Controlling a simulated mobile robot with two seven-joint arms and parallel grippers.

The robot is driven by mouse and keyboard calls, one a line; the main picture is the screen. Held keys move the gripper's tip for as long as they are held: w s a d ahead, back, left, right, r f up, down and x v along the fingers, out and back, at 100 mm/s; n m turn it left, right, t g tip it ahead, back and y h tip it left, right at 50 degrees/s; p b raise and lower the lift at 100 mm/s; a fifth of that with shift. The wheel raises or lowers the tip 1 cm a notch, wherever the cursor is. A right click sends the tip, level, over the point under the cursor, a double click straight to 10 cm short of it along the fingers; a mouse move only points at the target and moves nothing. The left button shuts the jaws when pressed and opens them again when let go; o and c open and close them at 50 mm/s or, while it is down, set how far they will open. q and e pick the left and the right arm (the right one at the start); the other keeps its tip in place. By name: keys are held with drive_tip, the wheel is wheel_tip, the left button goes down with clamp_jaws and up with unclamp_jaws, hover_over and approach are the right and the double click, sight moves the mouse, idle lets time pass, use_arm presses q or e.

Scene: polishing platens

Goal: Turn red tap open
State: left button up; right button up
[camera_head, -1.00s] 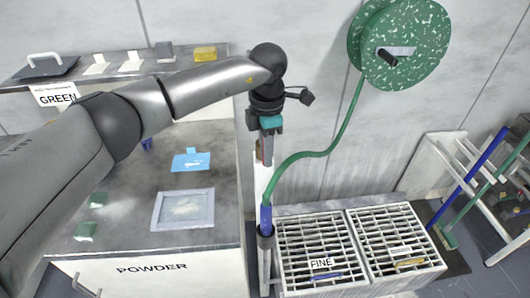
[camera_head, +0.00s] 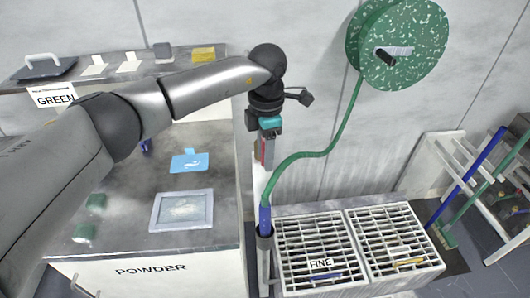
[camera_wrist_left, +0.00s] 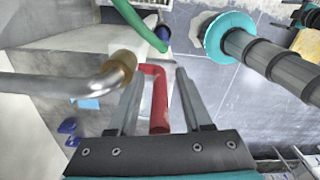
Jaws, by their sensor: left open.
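The red tap handle (camera_wrist_left: 158,100) is a bent red lever beside a brass fitting (camera_wrist_left: 122,66) on a grey pipe (camera_wrist_left: 60,86) in the left wrist view. My left gripper (camera_wrist_left: 158,82) is open, with one finger on each side of the red handle. I cannot tell whether either finger touches it. In the head view the left gripper (camera_head: 264,152) points down in front of the wall, and a strip of red shows at its fingers. The arm and gripper hide most of the tap there. My right gripper is not in view.
A green hose (camera_head: 340,125) hangs from a speckled green reel (camera_head: 405,45) to a blue nozzle (camera_head: 265,218) just below the gripper. The powder bench (camera_head: 120,250) stands left. Two slatted racks (camera_head: 345,232) stand right.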

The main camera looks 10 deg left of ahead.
use_arm(q)
wheel_tip(320, 180, up, 15)
drive_tip(key=shift+d+r+b, duration=0.1)
drive_tip(key=shift+b, duration=0.75)
